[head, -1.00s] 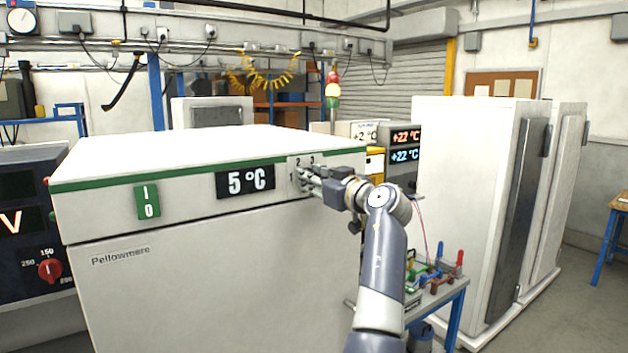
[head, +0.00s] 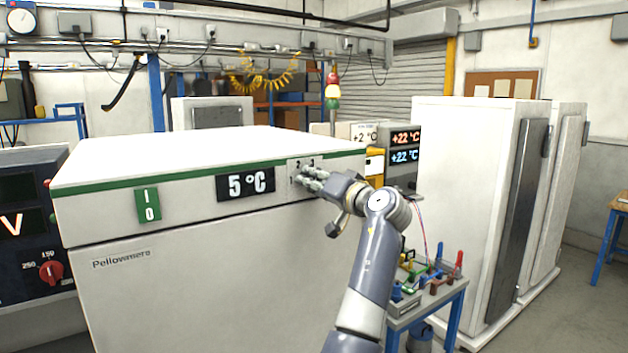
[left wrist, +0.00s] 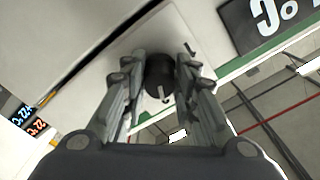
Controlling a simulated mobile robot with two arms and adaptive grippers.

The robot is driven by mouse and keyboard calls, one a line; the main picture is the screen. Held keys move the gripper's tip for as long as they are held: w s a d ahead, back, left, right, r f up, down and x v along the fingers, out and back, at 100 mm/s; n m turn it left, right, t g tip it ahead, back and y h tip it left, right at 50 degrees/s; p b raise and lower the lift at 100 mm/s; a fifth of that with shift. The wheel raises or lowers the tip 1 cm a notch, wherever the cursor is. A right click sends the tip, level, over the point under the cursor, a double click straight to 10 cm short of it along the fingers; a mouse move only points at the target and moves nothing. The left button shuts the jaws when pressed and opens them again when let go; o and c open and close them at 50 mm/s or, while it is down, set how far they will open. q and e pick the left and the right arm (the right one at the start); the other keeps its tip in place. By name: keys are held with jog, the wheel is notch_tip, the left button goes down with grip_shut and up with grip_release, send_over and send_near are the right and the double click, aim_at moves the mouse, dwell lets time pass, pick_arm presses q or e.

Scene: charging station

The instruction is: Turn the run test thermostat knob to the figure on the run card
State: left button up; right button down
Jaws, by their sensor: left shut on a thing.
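The thermostat knob is black and round in the left wrist view (left wrist: 160,78), with a pale mark on its face, and sits on a light dial plate (left wrist: 182,28). In the head view the plate (head: 293,164) is at the right end of the white Pellowmere cabinet's front band, and small figures 2 and 3 show on it. My left gripper (head: 308,181) is shut on the knob, one finger on each side; it hides the knob in the head view. I cannot identify a run card. My right gripper is not in view.
The white cabinet (head: 200,270) fills the front left. A small blue-legged table (head: 440,305) with coloured parts stands right of my arm. Tall white cabinets (head: 465,190) stand at the right. A black unit with a red knob (head: 50,272) is at the far left.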

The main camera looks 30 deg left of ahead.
pick_arm(q)
jog(key=shift+r+m, duration=0.3)
jog(key=shift+m, duration=0.1)
jog(key=o, duration=1)
jog(key=shift+a, duration=0.1)
jog(key=shift+o, duration=0.2)
jog(key=shift+w+a+f, duration=0.1)
jog(key=shift+f, duration=0.15)
jog(key=v, duration=1.2)
jog(key=shift+f, duration=0.1)
